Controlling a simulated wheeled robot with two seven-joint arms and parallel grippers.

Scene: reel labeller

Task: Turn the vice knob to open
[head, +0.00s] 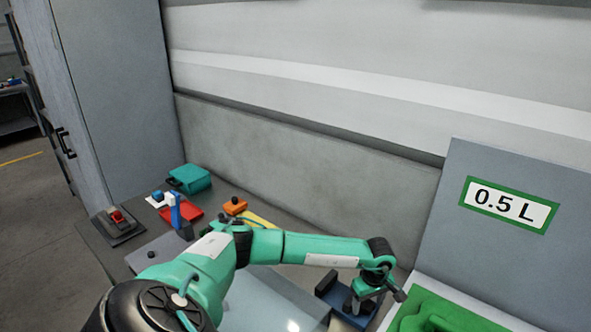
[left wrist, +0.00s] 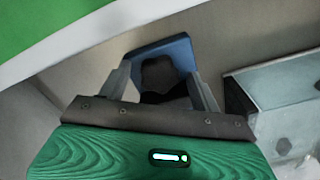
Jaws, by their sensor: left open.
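The blue vice (head: 338,291) stands at the back of the bench, left of the green tray. My left arm reaches across to it, and my left gripper (head: 362,300) points down over it. In the left wrist view the blue vice body (left wrist: 165,47) shows beyond the fingers, with a dark angular knob (left wrist: 158,73) in front of it. My left gripper (left wrist: 162,82) is open, with one finger on each side of the knob. I cannot tell whether the fingers touch it. My right gripper is out of view.
The green tray (head: 440,306) and a grey panel labelled 0.5 L (head: 510,204) stand close to the right. A teal case (head: 190,178), a red tray (head: 182,214) and a red-button switch (head: 117,217) lie at the left. The wall is close behind.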

